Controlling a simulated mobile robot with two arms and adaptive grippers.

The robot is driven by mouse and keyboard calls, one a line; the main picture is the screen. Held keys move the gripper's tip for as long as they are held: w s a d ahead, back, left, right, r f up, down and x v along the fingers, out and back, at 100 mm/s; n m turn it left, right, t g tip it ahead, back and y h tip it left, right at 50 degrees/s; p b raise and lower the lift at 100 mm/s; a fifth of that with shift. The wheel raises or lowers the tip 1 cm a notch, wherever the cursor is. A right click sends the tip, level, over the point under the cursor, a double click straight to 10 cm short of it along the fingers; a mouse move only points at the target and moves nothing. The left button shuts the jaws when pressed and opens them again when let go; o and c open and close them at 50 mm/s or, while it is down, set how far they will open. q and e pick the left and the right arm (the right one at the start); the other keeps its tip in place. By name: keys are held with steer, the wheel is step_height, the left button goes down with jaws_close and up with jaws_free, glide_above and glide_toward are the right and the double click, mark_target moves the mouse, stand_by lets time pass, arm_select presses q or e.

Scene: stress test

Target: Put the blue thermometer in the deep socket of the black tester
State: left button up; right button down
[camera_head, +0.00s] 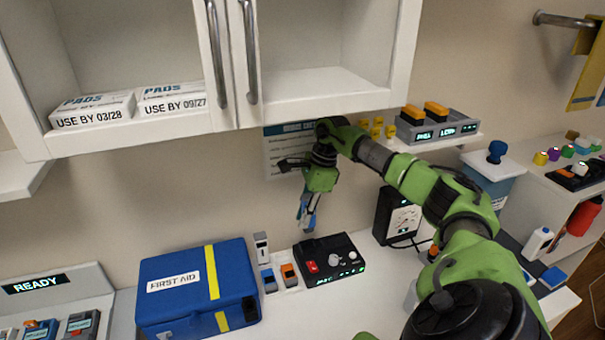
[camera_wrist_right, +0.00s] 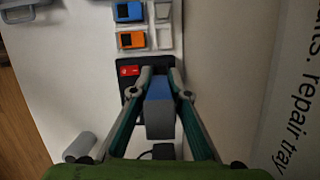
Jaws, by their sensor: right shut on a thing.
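My right gripper (camera_head: 307,222) is shut on a blue thermometer (camera_wrist_right: 159,88), blue with a grey end, which also shows in the head view (camera_head: 305,212). It hangs in the air above and behind the black tester (camera_head: 345,243). The tester stands on the white counter, with a red switch, pale knobs and small lit readouts. In the right wrist view the tester (camera_wrist_right: 130,88) is partly hidden behind the fingers and the thermometer. I cannot make out its deep socket. My left gripper is not in view.
A white holder (camera_head: 286,289) left of the tester bears another blue device (camera_head: 269,280) and an orange device (camera_head: 289,274). A blue first aid box (camera_head: 190,290) stands further left. A black device (camera_head: 397,215) stands right. The cabinet (camera_head: 300,95) hangs above.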

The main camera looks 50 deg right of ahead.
steer(key=shift+f, duration=0.25)
steer(key=shift+f+b, duration=1.3)
steer(key=shift+f, duration=0.65)
steer(key=shift+d+r, duration=0.1)
steer(key=shift+r, duration=0.05)
steer(key=shift+f+b, duration=1.35)
steer(key=shift+f, duration=0.35)
steer(key=c, duration=1.8)
jaws_free()
steer(key=shift+c, duration=0.2)
